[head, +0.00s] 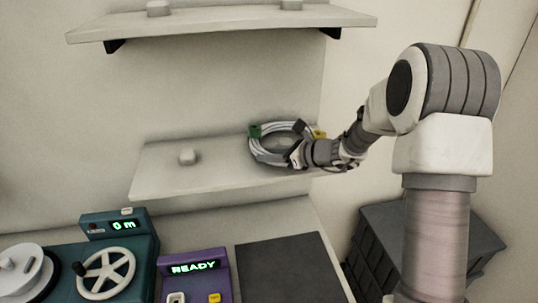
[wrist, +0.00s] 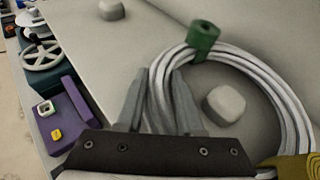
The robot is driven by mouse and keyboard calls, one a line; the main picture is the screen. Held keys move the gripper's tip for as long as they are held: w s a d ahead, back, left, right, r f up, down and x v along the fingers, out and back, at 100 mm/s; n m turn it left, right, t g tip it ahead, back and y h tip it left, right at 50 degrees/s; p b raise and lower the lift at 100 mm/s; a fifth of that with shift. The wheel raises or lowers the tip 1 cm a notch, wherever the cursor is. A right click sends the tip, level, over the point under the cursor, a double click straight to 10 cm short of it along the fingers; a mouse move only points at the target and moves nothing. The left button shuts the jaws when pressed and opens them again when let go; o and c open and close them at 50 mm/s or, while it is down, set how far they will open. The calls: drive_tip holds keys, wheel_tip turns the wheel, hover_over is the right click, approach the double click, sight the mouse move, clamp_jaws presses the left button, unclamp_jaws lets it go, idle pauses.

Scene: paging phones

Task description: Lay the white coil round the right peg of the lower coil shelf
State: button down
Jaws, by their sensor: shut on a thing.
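The white coil (head: 262,154) is at the right end of the lower coil shelf (head: 150,180), with a green tie (head: 255,131) and a yellow tie (head: 319,133). My gripper (head: 297,155) reaches in from the right and is shut on the coil's near side. In the wrist view the fingers (wrist: 158,100) clasp the strands of the coil (wrist: 268,76). The right peg (wrist: 224,105) shows inside the ring, clear of the strands. In the head view I cannot make out this peg. I cannot tell whether the coil touches the shelf. The left peg (head: 187,157) is bare.
An upper shelf (head: 220,22) with two pegs hangs above. Below stand a teal machine with a handwheel (head: 106,272), a purple READY box (head: 194,266) and a dark mat (head: 288,268). A dark crate (head: 380,240) stands at lower right.

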drive_tip(key=shift+f, duration=0.25)
drive_tip(key=shift+f, duration=0.15)
drive_tip(key=c, duration=0.5)
unclamp_jaws()
drive_tip(key=shift+c, duration=0.2)
